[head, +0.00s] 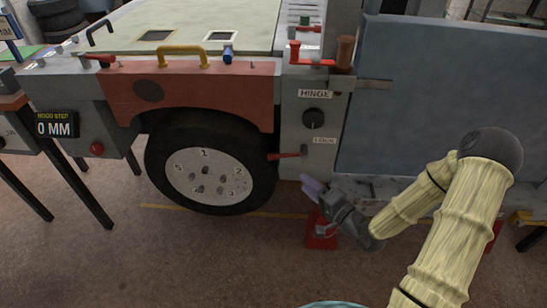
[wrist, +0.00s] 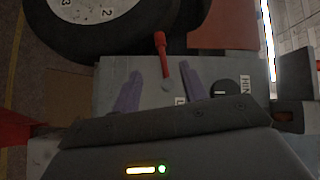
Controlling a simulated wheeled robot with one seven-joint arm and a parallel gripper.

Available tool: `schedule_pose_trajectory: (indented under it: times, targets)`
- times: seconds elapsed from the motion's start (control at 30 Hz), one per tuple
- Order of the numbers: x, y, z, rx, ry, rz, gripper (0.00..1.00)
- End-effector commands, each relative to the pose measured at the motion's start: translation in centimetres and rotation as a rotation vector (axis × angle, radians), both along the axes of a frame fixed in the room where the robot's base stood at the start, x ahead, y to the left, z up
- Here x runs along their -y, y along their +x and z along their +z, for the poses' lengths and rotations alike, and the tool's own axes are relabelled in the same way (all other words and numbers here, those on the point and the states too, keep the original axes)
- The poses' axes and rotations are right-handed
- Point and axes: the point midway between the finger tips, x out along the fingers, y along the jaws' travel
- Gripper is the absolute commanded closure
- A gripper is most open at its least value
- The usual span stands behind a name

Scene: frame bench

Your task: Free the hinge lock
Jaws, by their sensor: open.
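The hinge lock is a small red lever (head: 286,155) beside the LOCK label (head: 324,140) on the grey hinge post (head: 296,130). In the head view it points left, almost level. In the wrist view the lever (wrist: 160,46) shows beyond and between my finger tips, its grey pivot end nearer. My gripper (head: 312,187) is below and slightly right of the lever in the head view, with purple fingers spread. In the wrist view my gripper (wrist: 161,71) is open and empty, and I see no contact. A dark round knob (head: 313,118) sits under the HINGE label (head: 315,94).
A wheel (head: 205,180) under a red fender (head: 190,92) stands left of the post. A large blue-grey panel (head: 440,100) is to the right. A red stand (head: 321,236) is on the floor below my gripper. A red handle (head: 312,62) is above the labels.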

Motion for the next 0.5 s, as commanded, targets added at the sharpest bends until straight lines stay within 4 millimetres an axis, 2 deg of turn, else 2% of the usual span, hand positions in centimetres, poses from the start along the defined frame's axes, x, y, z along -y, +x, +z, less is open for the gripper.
schedule_pose_trajectory:
  times: [0.5]
  targets:
    - [-6.2,6.7,-0.1,0.005,0.000,0.003,0.57]
